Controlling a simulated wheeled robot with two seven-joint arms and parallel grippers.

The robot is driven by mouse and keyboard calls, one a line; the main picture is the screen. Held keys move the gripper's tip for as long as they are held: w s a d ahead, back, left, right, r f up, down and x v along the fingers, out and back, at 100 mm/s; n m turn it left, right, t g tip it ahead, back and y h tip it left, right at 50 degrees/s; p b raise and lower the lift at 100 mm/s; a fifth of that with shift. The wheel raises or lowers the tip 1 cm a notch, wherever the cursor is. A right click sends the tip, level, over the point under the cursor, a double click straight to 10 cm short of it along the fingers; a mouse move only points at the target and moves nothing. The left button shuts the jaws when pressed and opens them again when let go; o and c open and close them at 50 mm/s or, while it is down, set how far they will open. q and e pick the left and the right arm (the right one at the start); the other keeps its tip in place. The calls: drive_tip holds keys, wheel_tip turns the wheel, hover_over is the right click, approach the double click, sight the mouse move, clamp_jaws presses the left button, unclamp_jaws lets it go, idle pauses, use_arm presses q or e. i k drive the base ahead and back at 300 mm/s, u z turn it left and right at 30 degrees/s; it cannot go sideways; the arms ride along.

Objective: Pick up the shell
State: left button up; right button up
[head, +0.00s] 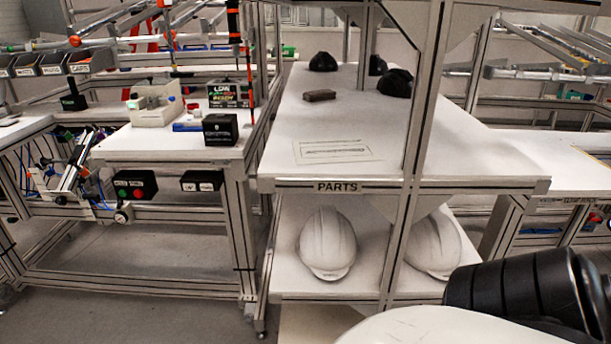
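A white helmet shell (327,243) rests on the lower shelf of the parts rack, left of the front post. A second white helmet shell (433,246) sits on the same shelf to the right, partly hidden behind the post. A black and white part of my own arm fills the lower right corner of the head view, in front of and below the right shell. No fingertips of either gripper show in this view.
The rack's upper shelf, labelled PARTS (338,187), holds several black items and a brown block (319,96). Metal posts frame the lower shelf. Floor is clear at lower left.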

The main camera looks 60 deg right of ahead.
sight(327, 243)
drive_tip(key=z, duration=0.65)
drive_tip(key=i, duration=1.1)
drive_tip(key=z, duration=0.85)
